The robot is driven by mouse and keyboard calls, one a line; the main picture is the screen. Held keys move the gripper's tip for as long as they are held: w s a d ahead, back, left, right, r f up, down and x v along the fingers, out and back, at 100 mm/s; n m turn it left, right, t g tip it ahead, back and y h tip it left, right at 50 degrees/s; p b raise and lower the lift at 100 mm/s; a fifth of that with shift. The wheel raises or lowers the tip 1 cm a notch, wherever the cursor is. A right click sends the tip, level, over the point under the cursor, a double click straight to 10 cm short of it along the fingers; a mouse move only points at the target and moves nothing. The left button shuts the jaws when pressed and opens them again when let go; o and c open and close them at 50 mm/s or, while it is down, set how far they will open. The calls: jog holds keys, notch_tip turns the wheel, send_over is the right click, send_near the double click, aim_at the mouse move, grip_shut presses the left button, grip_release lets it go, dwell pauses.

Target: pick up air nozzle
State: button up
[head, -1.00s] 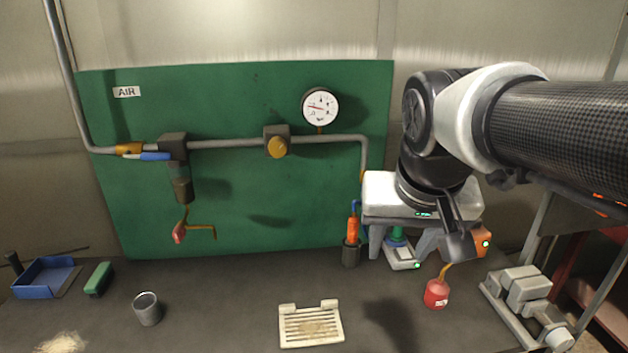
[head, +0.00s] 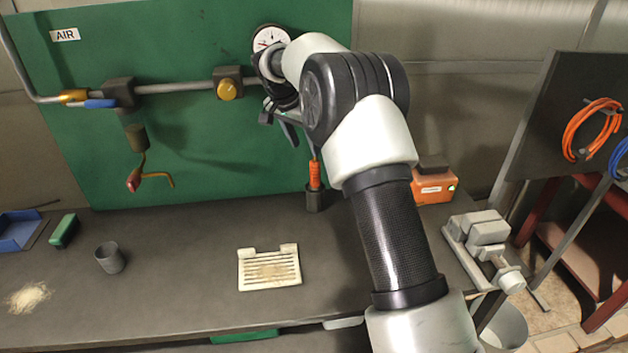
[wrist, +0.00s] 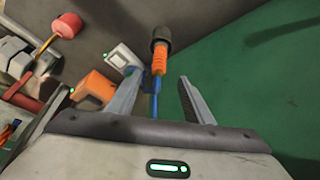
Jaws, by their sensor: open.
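The air nozzle (head: 315,175) is orange and stands upright in a dark cup-like holder (head: 316,199) at the back of the bench, in front of the green board. In the wrist view the orange nozzle (wrist: 160,62) lies between and beyond the fingertips, with a blue part (wrist: 155,102) on the near side and the dark holder (wrist: 161,37) at the far end. My gripper (wrist: 160,80) is open and empty, its two fingers on either side of the nozzle's line. In the head view my gripper (head: 286,130) is above and slightly left of the nozzle, partly hidden by my arm.
An orange box (head: 433,188) stands right of the nozzle. A pipe with a yellow knob (head: 227,89) and a gauge (head: 270,38) are on the board near my arm. A slotted cream tray (head: 268,270) and a grey cup (head: 110,258) stand on the bench, with free room between.

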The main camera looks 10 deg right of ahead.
aim_at(312, 163)
jog(key=p+x, duration=0.1)
jog(key=x, duration=0.9)
jog(key=shift+d+f, duration=0.15)
jog(key=shift+f, duration=0.05)
jog(key=shift+p+x, duration=0.75)
jog(key=shift+x, duration=1.9)
jog(key=shift+w+d+r, duration=0.15)
grip_shut()
